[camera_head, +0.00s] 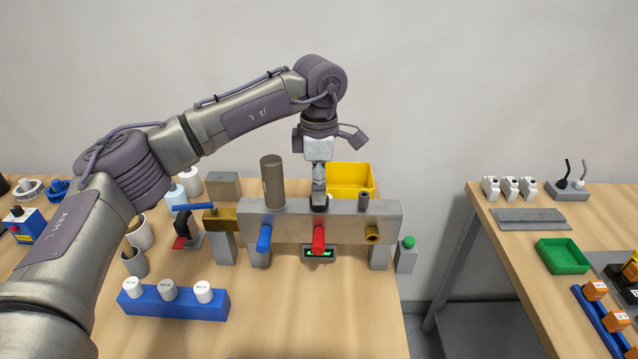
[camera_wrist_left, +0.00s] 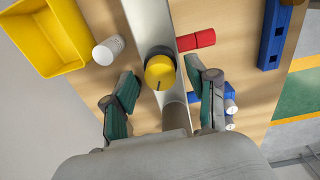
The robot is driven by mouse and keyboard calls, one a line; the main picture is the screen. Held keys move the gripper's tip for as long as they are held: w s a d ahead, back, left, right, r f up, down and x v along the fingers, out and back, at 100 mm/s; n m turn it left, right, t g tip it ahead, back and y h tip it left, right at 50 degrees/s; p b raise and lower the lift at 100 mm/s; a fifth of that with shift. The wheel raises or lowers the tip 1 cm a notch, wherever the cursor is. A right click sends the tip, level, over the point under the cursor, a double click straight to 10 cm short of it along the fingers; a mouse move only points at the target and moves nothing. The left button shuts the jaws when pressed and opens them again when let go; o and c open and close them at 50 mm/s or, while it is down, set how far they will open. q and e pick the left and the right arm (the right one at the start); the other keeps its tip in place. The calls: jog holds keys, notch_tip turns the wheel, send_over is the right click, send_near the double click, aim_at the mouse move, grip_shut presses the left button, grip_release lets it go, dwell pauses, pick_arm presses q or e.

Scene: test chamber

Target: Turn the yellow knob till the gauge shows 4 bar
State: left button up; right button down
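The yellow knob (camera_wrist_left: 160,72) has a dark base and a dark pointer line. It sits on top of the grey manifold block (camera_head: 285,222). In the head view my gripper covers its yellow part. My left gripper (camera_head: 319,185) points down over the knob. In the left wrist view my left gripper (camera_wrist_left: 166,88) is open, with one finger on each side of the knob and gaps to it. The gauge (camera_head: 319,254) is a small dark display with green digits below the manifold, partly behind the red handle (camera_head: 319,238). Its reading is too small to make out. My right gripper is not in view.
A blue handle (camera_head: 264,238) and a brass fitting (camera_head: 372,233) flank the red handle. A tall brown-grey cylinder (camera_head: 272,182) stands left of the gripper. A yellow bin (camera_head: 350,178) lies behind. A blue rack (camera_head: 174,306) with white-capped items stands in front.

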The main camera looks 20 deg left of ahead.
pick_arm(q)
jog(key=shift+r, duration=0.15)
notch_tip(320, 180, up, 12)
dwell(0.5)
jog(key=shift+f, duration=0.2)
